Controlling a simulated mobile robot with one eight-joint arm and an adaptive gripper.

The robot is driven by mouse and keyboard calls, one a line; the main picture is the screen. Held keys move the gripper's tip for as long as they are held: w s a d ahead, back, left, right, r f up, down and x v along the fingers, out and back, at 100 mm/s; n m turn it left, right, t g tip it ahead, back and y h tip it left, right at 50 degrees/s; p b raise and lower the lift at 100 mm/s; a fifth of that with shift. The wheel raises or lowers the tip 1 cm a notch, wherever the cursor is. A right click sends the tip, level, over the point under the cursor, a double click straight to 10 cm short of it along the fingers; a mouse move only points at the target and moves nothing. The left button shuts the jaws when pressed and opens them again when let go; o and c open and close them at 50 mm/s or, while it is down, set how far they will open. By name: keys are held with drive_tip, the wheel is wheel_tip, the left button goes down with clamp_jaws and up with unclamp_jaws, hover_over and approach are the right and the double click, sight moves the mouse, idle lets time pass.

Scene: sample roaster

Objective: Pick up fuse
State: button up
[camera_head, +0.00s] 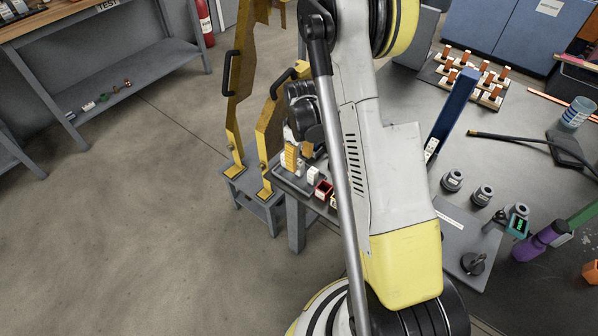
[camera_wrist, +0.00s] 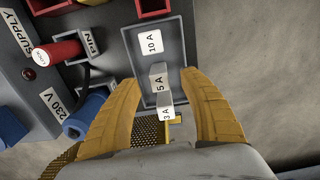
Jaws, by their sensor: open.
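In the wrist view, pale labelled fuse blocks stand in a row on a grey holder (camera_wrist: 174,30): 10 A (camera_wrist: 153,44), 5 A (camera_wrist: 159,84) and 3 A (camera_wrist: 166,113). My gripper (camera_wrist: 160,78) is open, with one yellow finger on each side of the row. The 5 A block lies between the fingertips, and the 3 A block lies deeper between the fingers. I cannot tell whether either finger touches a block. In the head view, my gripper (camera_head: 298,156) is partly hidden by my arm, beside small white blocks at the bench edge.
A supply panel with a red plug (camera_wrist: 58,51), a PIN socket (camera_wrist: 88,44) and blue parts (camera_wrist: 90,110) stands close to the left finger. A red bin (camera_head: 323,189) is near the bench edge. Yellow upright bars (camera_head: 236,100) stand left of my arm. Open floor lies at left.

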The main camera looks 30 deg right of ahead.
sight(299, 162)
wheel_tip(299, 162, down, 3)
drive_tip(key=shift+w+f+b, duration=0.15)
drive_tip(key=shift+b, duration=0.45)
drive_tip(key=shift+c, duration=0.2)
clamp_jaws()
